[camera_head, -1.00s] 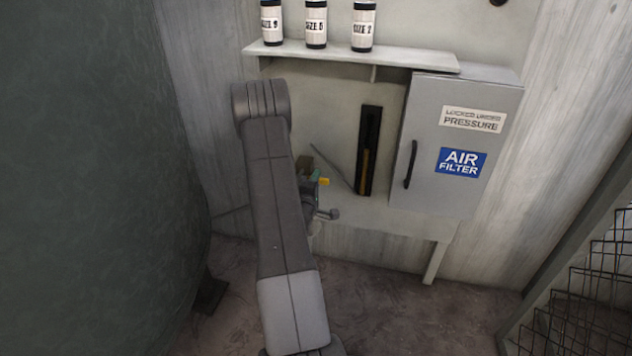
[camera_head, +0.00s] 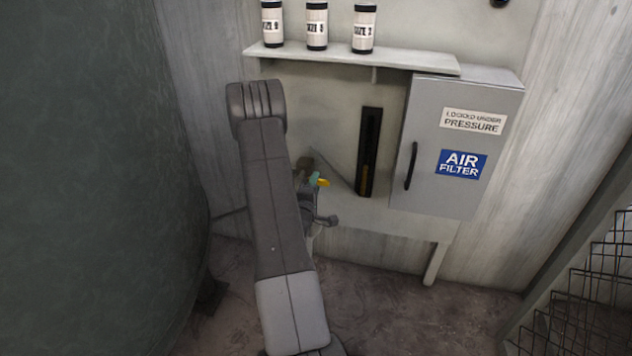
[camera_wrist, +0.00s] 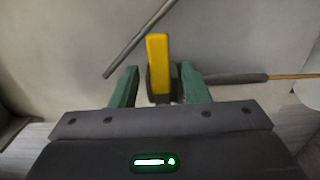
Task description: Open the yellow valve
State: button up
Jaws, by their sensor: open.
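The yellow valve handle (camera_wrist: 158,62) stands upright in the middle of the wrist view, on a dark fitting at its base. My gripper (camera_wrist: 160,85) has two green fingers, spread apart, one on each side of the handle's lower part. I see a gap on both sides, so the fingers do not look closed on it. In the head view the yellow handle (camera_head: 322,183) shows as a small patch beside a green fingertip of my gripper (camera_head: 315,178). My arm hides most of the area around the valve.
A grey cabinet (camera_head: 425,190) marked AIR FILTER stands to the right. A shelf (camera_head: 400,58) above holds labelled canisters (camera_head: 316,25). A dark gauge slot (camera_head: 370,150) is on the panel. A grey rod (camera_wrist: 138,38) and a pipe (camera_wrist: 235,78) flank the handle. A large green tank (camera_head: 90,180) fills the left.

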jog(key=v, duration=1.1)
jog(key=shift+s+p, duration=0.3)
jog(key=shift+p, duration=0.15)
jog(key=shift+a+r, duration=0.1)
jog(key=b+x, duration=0.1)
jog(key=x, duration=1.3)
jog(key=shift+s, duration=0.1)
